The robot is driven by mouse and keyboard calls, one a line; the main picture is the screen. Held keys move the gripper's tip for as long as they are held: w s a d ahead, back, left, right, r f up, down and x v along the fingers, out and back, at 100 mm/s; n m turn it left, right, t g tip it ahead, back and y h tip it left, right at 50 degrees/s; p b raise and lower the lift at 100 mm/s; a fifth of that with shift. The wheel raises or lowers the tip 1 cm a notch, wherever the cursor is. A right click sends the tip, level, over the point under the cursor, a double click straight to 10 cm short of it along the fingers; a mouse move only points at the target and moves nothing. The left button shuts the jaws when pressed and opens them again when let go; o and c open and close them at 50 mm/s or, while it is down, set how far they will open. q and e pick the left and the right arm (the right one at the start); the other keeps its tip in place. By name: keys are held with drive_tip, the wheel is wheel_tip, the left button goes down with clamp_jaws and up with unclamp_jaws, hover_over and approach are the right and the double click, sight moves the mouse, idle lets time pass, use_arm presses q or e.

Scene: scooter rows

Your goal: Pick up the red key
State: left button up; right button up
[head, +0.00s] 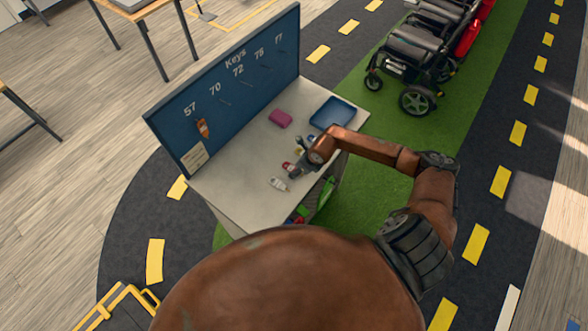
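The red key (287,166) lies on the pale tabletop (245,193) of the key stand, near its middle, and looks small in the head view. My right gripper (294,171) is low over the table, right beside the red key. Its fingers are small and dark, so I cannot tell whether they are open, shut or touching the key. A white-tagged key (279,184) lies just in front of it. More small keys lie behind the gripper, partly hidden by my arm. My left gripper is not in view.
A blue board (228,84) with numbered hooks stands along the table's back edge; an orange key tag (203,129) hangs under 57. Parked scooters (420,50) stand on green floor behind.

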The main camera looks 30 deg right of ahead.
sight(293, 169)
drive_tip(key=shift+c, duration=0.3)
drive_tip(key=c, duration=0.8)
drive_tip(key=shift+c, duration=0.6)
drive_tip(key=shift+r, duration=0.1)
drive_tip(key=shift+r, duration=0.25)
wheel_tip(293, 169, up, 2)
drive_tip(key=shift+r+b, duration=0.15)
drive_tip(key=shift+b, duration=0.85)
drive_tip(key=s+a+r+b, duration=0.3)
drive_tip(key=s+a+r, duration=0.3)
drive_tip(key=s+r, duration=0.4)
drive_tip(key=s, duration=0.2)
drive_tip(key=shift+s+b, duration=0.4)
